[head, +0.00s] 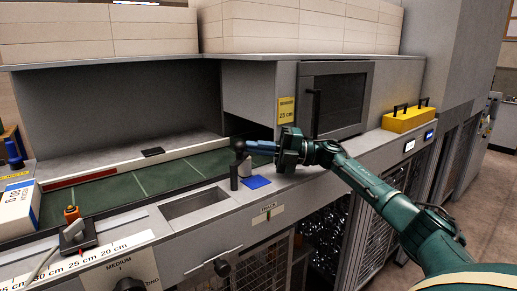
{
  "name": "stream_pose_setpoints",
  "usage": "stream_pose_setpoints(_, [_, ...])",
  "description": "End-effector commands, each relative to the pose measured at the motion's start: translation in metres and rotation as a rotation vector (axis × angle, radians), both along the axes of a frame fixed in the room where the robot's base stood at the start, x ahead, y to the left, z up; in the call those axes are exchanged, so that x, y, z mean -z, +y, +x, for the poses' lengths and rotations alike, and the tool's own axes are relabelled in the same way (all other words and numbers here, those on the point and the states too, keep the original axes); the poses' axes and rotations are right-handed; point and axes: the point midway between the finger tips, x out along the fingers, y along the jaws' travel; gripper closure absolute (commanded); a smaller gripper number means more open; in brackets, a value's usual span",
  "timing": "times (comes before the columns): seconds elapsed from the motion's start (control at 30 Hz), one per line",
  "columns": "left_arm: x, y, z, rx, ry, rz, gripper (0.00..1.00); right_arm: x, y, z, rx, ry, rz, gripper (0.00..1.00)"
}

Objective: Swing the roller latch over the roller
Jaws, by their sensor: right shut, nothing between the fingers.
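My right gripper (248,146) reaches in from the right over the machine's front ledge, its fingers shut and pointing left. Its tips are at a dark rounded knob above a short black upright post (234,178); I cannot tell if they touch it. A small pale grey cylinder (245,168) stands just right of the post. I cannot tell for certain which of these parts is the roller latch and which the roller. My left gripper is not in view.
A blue square pad (257,182) lies right of the post. A green bed (130,182) with white lines stretches left, past a recessed tray (194,203). A yellow box (408,119) sits at right.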

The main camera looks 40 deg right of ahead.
Motion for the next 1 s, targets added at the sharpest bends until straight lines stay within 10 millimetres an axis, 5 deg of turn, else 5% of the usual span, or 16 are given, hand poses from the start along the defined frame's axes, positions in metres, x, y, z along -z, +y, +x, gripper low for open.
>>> stream_pose_setpoints(0.53, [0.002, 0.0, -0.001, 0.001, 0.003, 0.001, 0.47, -0.005, 0.0, 0.0, 0.0, -0.002, -0.001, 1.0])
stream_pose_setpoints(1.0, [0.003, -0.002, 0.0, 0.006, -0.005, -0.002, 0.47, -0.087, 0.0, 0.0, 0.0, -0.004, -0.001, 1.0])
